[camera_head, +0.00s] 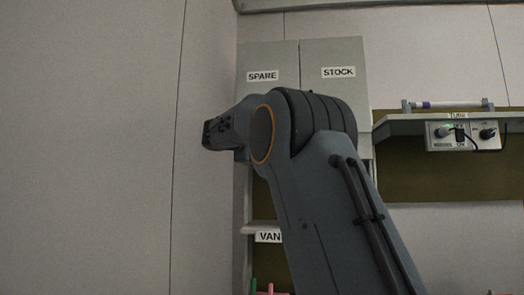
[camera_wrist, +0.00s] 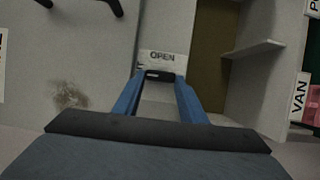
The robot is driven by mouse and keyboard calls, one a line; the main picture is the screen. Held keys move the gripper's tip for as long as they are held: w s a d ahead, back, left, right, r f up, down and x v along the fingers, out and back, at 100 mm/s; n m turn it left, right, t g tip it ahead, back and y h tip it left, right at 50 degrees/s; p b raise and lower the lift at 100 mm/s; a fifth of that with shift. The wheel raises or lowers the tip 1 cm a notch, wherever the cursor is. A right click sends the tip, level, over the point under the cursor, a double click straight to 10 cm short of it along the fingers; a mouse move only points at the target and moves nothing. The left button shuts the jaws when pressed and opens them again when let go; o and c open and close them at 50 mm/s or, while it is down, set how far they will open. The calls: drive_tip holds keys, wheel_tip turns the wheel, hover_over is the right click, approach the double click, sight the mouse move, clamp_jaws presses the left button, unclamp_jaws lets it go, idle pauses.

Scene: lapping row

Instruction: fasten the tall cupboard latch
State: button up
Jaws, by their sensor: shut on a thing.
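In the wrist view, the blue fingers of my gripper (camera_wrist: 160,78) reach up to a small dark latch piece (camera_wrist: 158,73). The fingertips are at its two ends, and my gripper is shut on it. A white plate marked OPEN (camera_wrist: 162,57) sits just above the latch, on a pale grey panel (camera_wrist: 188,25). The lower part of the latch area is partly hidden by the fingers and gripper body. In the head view my arm covers the middle, and neither my gripper nor the latch can be seen.
In the head view, cupboard doors marked SPARE (camera_head: 262,60) and STOCK (camera_head: 338,55) stand behind my arm. A shelf with a control box (camera_head: 465,134) is at right. In the wrist view, a ledge (camera_wrist: 256,49) and a VAN label (camera_wrist: 299,96) lie right; a dark smudge (camera_wrist: 70,96) marks the left panel.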

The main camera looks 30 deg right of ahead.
idle(0.3)
drive_tip(key=o, duration=1.1)
drive_tip(key=shift+c, duration=0.2)
drive_tip(key=b+v, duration=0.1)
drive_tip(key=v, duration=0.6)
drive_tip(key=shift+s+a+b, duration=0.25)
drive_tip(key=shift+a+b, duration=0.05)
drive_tip(key=shift+b, duration=0.1)
drive_tip(key=shift+f, duration=0.2)
